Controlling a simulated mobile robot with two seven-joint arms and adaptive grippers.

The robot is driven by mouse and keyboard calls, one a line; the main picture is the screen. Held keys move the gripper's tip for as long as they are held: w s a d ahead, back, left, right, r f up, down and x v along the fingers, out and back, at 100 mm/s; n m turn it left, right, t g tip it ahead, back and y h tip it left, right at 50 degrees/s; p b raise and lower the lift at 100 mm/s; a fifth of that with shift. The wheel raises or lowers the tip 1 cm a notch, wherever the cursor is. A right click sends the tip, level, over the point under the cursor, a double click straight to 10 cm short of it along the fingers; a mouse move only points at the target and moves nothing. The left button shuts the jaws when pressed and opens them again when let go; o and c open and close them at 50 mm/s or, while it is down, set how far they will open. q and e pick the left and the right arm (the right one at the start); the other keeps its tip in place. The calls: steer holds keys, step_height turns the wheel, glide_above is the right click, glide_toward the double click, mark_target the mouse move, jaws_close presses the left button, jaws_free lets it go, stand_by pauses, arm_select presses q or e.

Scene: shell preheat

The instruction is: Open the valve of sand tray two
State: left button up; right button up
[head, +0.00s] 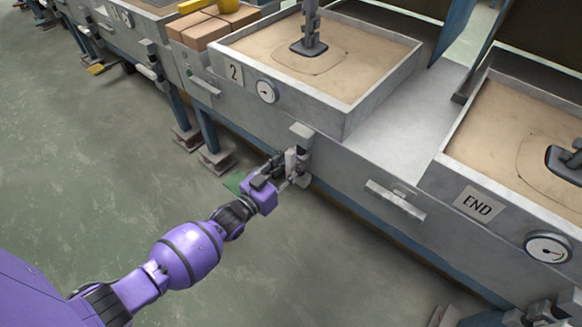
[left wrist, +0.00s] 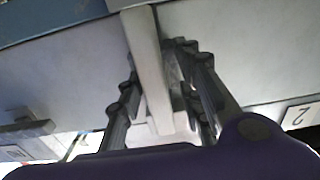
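Sand tray two (head: 365,112) is a grey metal box of sand with a "2" plate (head: 234,73) and a round gauge (head: 267,91) on its front. Its valve, with a pale bar handle (head: 290,162), sits on the front below the tray's near corner. My left gripper (head: 293,170) is at this handle. In the left wrist view, the handle (left wrist: 147,60) runs between the two dark fingers (left wrist: 150,85), which close in against it from both sides. The handle looks upright in the head view.
The END tray (head: 430,168), with its "END" plate (head: 479,204) and gauge (head: 548,248), stands to the right. A small grey handle (head: 395,200) sticks out of the bench front between the trays. Bricks (head: 205,30) lie at the back left. The green floor (head: 100,170) at left is clear.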

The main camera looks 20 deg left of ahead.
arm_select(q)
steer(key=shift+d, duration=0.1)
steer(key=shift+s+f, duration=0.1)
steer(key=shift+s, duration=0.05)
steer(key=shift+s, duration=0.3)
steer(key=v, duration=1.1)
steer(key=shift+s, duration=0.1)
